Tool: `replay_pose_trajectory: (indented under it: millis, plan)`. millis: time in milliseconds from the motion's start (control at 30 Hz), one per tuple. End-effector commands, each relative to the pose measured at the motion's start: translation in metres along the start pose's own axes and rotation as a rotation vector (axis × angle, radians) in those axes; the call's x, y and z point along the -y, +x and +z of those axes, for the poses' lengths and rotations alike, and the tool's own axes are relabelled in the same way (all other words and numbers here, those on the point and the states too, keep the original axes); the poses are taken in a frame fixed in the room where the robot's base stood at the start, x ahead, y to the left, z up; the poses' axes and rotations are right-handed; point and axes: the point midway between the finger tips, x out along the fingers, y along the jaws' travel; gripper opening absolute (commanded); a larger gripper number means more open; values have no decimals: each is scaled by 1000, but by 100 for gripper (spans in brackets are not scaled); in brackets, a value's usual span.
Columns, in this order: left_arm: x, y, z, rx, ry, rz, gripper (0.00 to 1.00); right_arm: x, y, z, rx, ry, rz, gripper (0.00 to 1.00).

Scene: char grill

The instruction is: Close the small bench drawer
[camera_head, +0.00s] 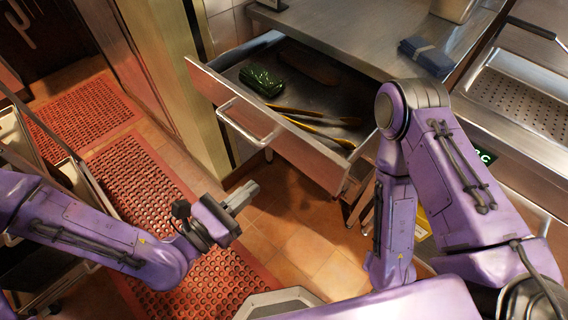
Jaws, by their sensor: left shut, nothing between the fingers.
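The small bench drawer (291,142) is pulled out from under the steel bench, its reddish front panel and silver bar handle (247,124) facing the lower left. Inside it lie a green bundle (261,81), a dark brown item (311,68) and several long yellowish-handled utensils (318,119). My left gripper (246,193) is shut and empty, in the air below and in front of the drawer handle, apart from it. My right arm (398,190) is bent beside the drawer's right end and hides part of it. My right gripper is not visible.
The steel bench top (365,32) holds a folded blue cloth (427,56). A perforated steel tray (517,102) is at the right. Red perforated mats (140,186) cover the floor at left, with bare tiles (307,245) below the drawer. A yellowish post (172,80) stands left of it.

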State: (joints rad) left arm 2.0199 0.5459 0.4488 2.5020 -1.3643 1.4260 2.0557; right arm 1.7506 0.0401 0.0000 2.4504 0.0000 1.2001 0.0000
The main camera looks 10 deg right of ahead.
Motion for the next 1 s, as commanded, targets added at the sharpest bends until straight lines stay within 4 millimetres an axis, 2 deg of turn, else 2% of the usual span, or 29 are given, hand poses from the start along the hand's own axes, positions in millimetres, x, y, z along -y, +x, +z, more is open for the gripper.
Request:
replay_pose_trajectory:
  millis: [33,133,200,500,700,1000]
  plan:
    - [0,9,-12,4,9,-3,0,2,22,9,0,0,0,57]
    - [0,25,-13,3,9,-4,0,4,44,18,0,0,0,57]
    - [1,41,-4,-2,8,-4,0,3,36,15,1,0,0,57]
    - [1,98,-1,-4,4,-2,0,3,28,12,0,0,0,57]
    - [0,114,-2,-4,3,1,0,2,27,11,0,0,0,57]
    - [0,114,-3,-4,3,1,0,2,28,12,0,0,0,57]
